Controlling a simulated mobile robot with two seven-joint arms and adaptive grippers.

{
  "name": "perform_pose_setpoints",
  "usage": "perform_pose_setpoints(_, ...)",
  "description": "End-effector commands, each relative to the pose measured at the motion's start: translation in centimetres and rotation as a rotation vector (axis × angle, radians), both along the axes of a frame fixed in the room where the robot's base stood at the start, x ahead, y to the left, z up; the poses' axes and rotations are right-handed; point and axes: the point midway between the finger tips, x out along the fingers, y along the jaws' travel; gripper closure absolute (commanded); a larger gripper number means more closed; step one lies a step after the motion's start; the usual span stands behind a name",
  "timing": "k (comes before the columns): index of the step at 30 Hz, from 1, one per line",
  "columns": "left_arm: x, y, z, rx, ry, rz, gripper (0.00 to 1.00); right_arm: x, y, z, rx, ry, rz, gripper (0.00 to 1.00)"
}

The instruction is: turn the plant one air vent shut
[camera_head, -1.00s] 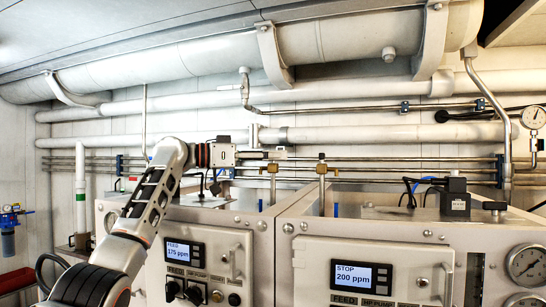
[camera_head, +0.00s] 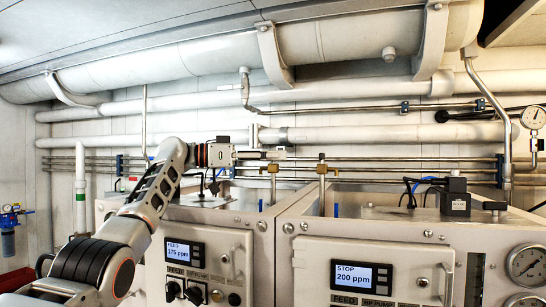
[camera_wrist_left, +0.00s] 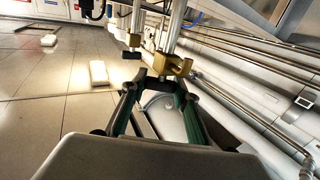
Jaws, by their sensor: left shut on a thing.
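My left gripper (camera_head: 277,154) reaches in from the left, level, above the left machine. It is shut at the top of a brass air vent (camera_head: 273,168) on a thin upright pipe. In the left wrist view, the two fingers of my left gripper (camera_wrist_left: 163,84) close in at a brass piece of the vent (camera_wrist_left: 173,65). The fingers hide part of it, and I cannot tell the exact angle of its handle. A second, similar brass vent (camera_head: 322,168) stands to the right, apart from the gripper. My right gripper is in no view.
The left machine (camera_head: 240,215) has a display reading FEED 175 ppm; the right machine (camera_head: 300,265) reads STOP 200 ppm. Thin steel pipes (camera_head: 400,159) run along the wall close behind the gripper. A large white pipe (camera_head: 200,62) crosses above. Black connectors (camera_head: 455,197) stand on the right machine.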

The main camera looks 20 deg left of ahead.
Motion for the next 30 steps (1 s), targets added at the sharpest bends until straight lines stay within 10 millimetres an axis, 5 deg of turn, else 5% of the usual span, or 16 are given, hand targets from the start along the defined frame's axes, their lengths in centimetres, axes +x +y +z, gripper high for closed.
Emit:
perform_pose_setpoints(3, 0.0, -0.1, -0.1, 0.001, 0.002, -0.001, 0.92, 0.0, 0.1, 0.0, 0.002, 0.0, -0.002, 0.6)
perform_pose_setpoints(4, 0.0, -0.1, -0.1, 0.001, 0.002, -0.001, 0.63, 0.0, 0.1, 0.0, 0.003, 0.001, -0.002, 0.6)
perform_pose_setpoints(6, 0.0, -0.1, -0.1, 0.001, 0.002, -0.001, 0.53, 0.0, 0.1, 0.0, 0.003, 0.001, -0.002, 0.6)
perform_pose_setpoints(19, -0.3, 0.8, 0.0, 0.0, -0.001, 0.001, 0.53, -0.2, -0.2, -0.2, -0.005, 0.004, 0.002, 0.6)
perform_pose_setpoints(30, -3.5, 7.0, -0.1, 0.0, 0.0, 0.003, 0.53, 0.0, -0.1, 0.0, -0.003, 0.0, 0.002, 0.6)
